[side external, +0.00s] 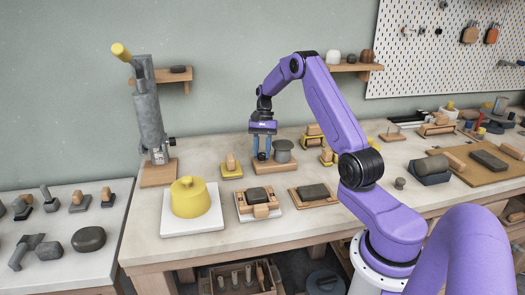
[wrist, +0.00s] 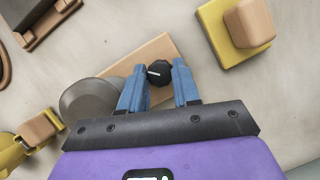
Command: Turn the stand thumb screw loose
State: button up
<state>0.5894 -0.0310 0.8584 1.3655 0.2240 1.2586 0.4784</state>
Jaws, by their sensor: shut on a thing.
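A black thumb screw (wrist: 160,72) with a white mark on top stands on a small wooden base (wrist: 152,50). My gripper (wrist: 160,67) is shut on it, with one blue finger on each side. In the side view my gripper (side external: 262,153) points straight down over the left part of the wooden base (side external: 270,165). The screw is mostly hidden there behind the fingers. A grey capped cylinder (side external: 283,152) stands on the same base beside the screw. It also shows in the wrist view (wrist: 85,102), left of the fingers.
A yellow block with a wooden piece (side external: 231,168) stands left of my gripper. A yellow lidded pot (side external: 190,198) and a tall grey lever stand (side external: 150,120) are farther left. Dark blocks on wooden trays (side external: 313,193) lie in front. Yellow-and-wood pieces (side external: 313,138) stand behind, to the right.

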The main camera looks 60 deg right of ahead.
jog(key=n+g+h, duration=0.1)
jog(key=n, duration=0.3)
jog(key=shift+w+n, duration=0.15)
jog(key=shift+n, duration=0.15)
jog(key=shift+a+n+g+h, duration=0.15)
jog(key=shift+n+g+h, duration=0.5)
jog(key=shift+n, duration=1.25)
jog(key=o, duration=1.1)
jog(key=shift+c, duration=0.2)
jog(key=shift+w+r, duration=0.1)
jog(key=shift+r, duration=0.05)
jog(key=v, duration=1.1)
jog(key=shift+r, duration=0.35)
jog(key=shift+w, duration=0.15)
jog(key=shift+a, duration=0.1)
